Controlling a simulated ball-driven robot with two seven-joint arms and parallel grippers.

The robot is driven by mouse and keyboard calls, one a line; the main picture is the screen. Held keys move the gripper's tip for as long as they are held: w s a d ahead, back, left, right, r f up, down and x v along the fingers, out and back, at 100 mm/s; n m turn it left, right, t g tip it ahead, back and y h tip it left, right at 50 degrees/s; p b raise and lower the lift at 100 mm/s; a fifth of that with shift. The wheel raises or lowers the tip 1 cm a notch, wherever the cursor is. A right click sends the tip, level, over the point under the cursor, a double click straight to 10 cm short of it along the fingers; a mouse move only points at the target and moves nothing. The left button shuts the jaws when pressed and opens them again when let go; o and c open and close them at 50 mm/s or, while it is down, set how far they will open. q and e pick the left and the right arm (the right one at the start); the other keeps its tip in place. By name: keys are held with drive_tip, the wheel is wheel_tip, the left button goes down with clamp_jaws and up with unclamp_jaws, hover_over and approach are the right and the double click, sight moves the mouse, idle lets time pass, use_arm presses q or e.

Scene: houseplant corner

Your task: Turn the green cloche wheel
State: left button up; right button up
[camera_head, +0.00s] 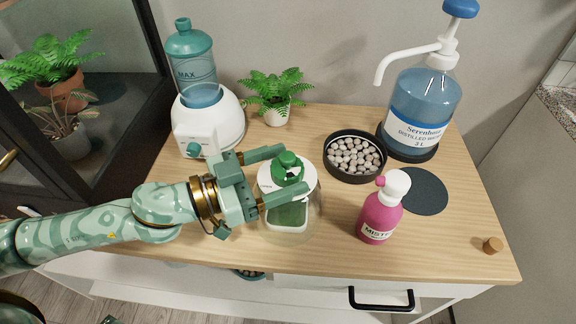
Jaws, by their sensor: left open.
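The green cloche wheel (288,166) sits on top of the white-lidded clear cloche (303,183) at the middle of the table. A green patch shows low inside the cloche behind a pale frame. My left gripper (293,171) reaches in from the left with its two fingers spread, one behind the wheel and one in front of it. A gap shows between the front finger and the wheel; I cannot tell whether the far finger touches it. My right gripper is not in view.
A pink mister bottle (381,212) stands right of the cloche. Behind are a pebble tray (329,160), a water dispenser (424,100), a small fern (275,114) and a white humidifier (226,119). A dark round mat (424,192) and a cork (492,245) lie at right.

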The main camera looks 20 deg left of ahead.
use_arm(q)
drive_tip(key=shift+x, duration=0.8)
drive_tip(key=c, duration=1)
drive_tip(key=shift+r+n+t+y+p, duration=0.2)
drive_tip(key=shift+n+t+y+p, duration=0.15)
drive_tip(key=shift+p, duration=0.4)
drive_tip(key=n+t+y+p, duration=0.2)
drive_tip(key=y+p, duration=0.1)
drive_tip(key=p, duration=0.1)
drive_tip(key=shift+s+r+n, duration=0.1)
drive_tip(key=shift+n, duration=0.25)
drive_tip(key=n+y, duration=0.1)
drive_tip(key=n+t+y+p, duration=0.1)
drive_tip(key=y, duration=0.1)
drive_tip(key=shift+f+t, duration=0.25)
drive_tip(key=shift+f+n+t+y, duration=0.1)
drive_tip(key=shift+n+t+y, duration=0.2)
drive_tip(key=shift+n+y, duration=0.75)
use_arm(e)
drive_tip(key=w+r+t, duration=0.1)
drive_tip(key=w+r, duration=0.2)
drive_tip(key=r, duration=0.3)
use_arm(q)
drive_tip(key=shift+y, duration=0.6)
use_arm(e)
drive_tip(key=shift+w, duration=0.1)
